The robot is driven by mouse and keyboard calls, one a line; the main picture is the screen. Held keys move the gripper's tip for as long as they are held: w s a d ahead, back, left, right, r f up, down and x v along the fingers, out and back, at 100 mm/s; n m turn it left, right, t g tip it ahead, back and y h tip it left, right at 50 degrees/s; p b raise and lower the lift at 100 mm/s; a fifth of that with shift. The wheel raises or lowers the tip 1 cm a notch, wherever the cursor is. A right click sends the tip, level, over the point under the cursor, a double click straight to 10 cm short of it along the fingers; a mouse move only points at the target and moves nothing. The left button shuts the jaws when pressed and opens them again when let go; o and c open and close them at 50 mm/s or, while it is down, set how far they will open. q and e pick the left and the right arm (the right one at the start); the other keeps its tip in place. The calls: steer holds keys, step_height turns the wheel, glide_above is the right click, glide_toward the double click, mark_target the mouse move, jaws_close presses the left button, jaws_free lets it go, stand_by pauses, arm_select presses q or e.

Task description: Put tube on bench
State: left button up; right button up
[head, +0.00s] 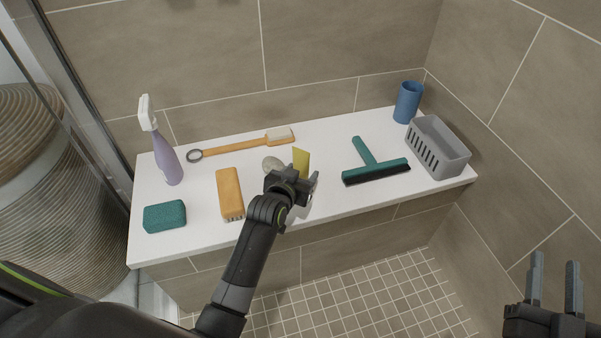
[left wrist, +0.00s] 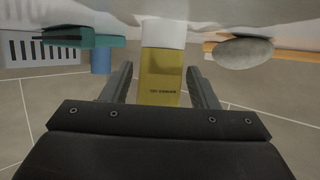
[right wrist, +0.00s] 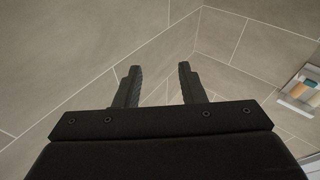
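The tube (head: 301,160) is yellow with a white cap, and its upper part shows in the head view. In the left wrist view the tube (left wrist: 161,78) has its cap end against the white bench, so it appears to stand cap down. My gripper hides the tube's lower part in the head view. My right gripper (head: 555,268) is open and empty, away from the bench at lower right.
A grey stone (head: 272,165), an orange brush (head: 229,194), a long-handled brush (head: 240,146) and a green squeegee (head: 372,168) lie nearby. A spray bottle (head: 163,155) and green sponge (head: 165,215) are left. A blue cup (head: 407,102) and grey basket (head: 437,150) are right.

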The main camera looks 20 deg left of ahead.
arm_select(q)
steer(key=shift+o, duration=0.2)
steer(key=shift+r, duration=0.1)
steer(key=shift+r, duration=0.1)
steer(key=p+v, duration=0.2)
steer(key=v, duration=0.3)
steer(key=shift+s, duration=0.1)
steer(key=p+v, duration=0.1)
steer(key=v, duration=0.5)
steer(key=shift+r, duration=0.1)
steer(key=shift+s+r+p, duration=0.1)
steer(key=shift+s+p, duration=0.2)
steer(key=shift+s, duration=0.05)
arm_select(e)
steer(key=s+a+f+g+y, duration=0.1)
steer(key=s+f+g, duration=0.5)
steer(key=f, duration=0.4)
steer(key=s+a+f+m+g+y, duration=0.1)
steer(key=s+a+f+g, duration=0.1)
steer(key=s+f+g, duration=0.4)
step_height(320, 180, down, 4)
steer(key=g, duration=0.3)
steer(key=shift+y, duration=0.3)
